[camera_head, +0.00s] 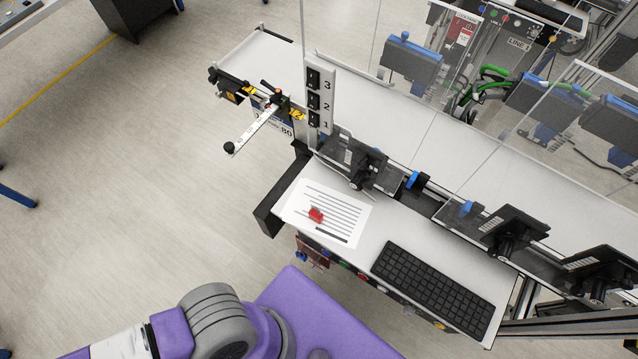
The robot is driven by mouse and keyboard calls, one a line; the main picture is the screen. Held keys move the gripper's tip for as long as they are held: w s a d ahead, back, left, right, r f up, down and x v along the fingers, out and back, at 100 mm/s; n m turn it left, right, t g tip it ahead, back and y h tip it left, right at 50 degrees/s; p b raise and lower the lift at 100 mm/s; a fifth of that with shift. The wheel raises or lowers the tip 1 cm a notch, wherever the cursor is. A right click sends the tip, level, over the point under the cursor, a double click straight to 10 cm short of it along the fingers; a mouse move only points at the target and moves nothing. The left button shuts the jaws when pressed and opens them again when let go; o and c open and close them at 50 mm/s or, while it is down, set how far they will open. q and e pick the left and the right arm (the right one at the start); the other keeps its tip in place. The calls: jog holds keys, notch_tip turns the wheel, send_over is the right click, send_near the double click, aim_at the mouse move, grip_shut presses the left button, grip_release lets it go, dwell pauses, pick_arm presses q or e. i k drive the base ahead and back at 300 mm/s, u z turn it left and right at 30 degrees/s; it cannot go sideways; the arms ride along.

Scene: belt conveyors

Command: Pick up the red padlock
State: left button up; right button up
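A small red padlock (316,214) lies on a printed white sheet of paper (345,205) on the left part of a white shelf (375,240). It looks flat and nothing touches it from above. A purple and grey part of my own arm shows at the bottom of the head view, below and left of the shelf. Neither of my grippers is in view, so whether they are open or shut is hidden.
A black keyboard (433,288) lies on the shelf right of the paper. A white belt conveyor (440,130) runs behind, with clear panels. A lever with a black knob (230,147) juts out at left. Floor is clear at left.

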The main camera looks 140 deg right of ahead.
aim_at(315, 214)
jog(key=z, duration=1.95)
jog(key=i, duration=0.7)
jog(key=u, duration=4.65)
